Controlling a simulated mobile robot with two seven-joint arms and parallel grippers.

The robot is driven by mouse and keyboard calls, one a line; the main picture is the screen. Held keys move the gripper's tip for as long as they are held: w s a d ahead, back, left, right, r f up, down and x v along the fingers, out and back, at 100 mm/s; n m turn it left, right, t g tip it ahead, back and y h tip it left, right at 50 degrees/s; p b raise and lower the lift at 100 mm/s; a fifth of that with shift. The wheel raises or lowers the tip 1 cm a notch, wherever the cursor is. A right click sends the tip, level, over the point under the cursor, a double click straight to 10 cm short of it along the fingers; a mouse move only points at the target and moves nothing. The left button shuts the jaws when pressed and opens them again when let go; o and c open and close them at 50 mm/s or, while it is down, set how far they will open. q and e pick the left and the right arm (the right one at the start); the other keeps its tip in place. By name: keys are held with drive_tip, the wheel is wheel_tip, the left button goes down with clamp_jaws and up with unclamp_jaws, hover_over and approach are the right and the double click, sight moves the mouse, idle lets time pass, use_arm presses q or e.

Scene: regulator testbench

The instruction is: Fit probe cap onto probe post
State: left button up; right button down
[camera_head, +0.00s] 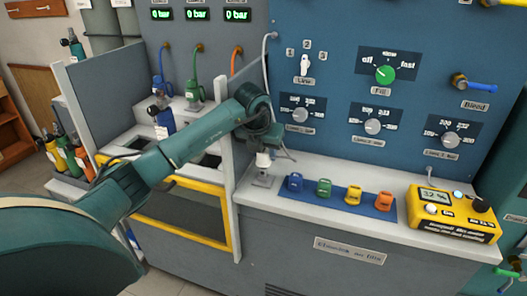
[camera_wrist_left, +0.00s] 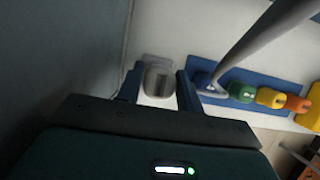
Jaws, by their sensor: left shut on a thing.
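My left gripper (camera_head: 265,146) points down over the counter beside the grey divider and is shut on a small whitish cap. I take this as the probe cap (camera_head: 263,159). In the left wrist view the cap (camera_wrist_left: 158,80) sits between the two blue fingers of my left gripper (camera_wrist_left: 160,90). Directly below the cap in the head view is a small grey base (camera_head: 262,180), which seems to be the probe post's foot. The cap hides the post's top, so I cannot tell whether they touch. My right gripper is not in view.
A blue strip (camera_head: 335,203) with blue, green, yellow and orange fittings lies just right of the post. A yellow meter box (camera_head: 452,216) stands further right. A pale hose (camera_wrist_left: 258,38) hangs close to the gripper. The grey divider (camera_head: 243,165) is close on the left.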

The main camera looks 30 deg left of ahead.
sight(264, 163)
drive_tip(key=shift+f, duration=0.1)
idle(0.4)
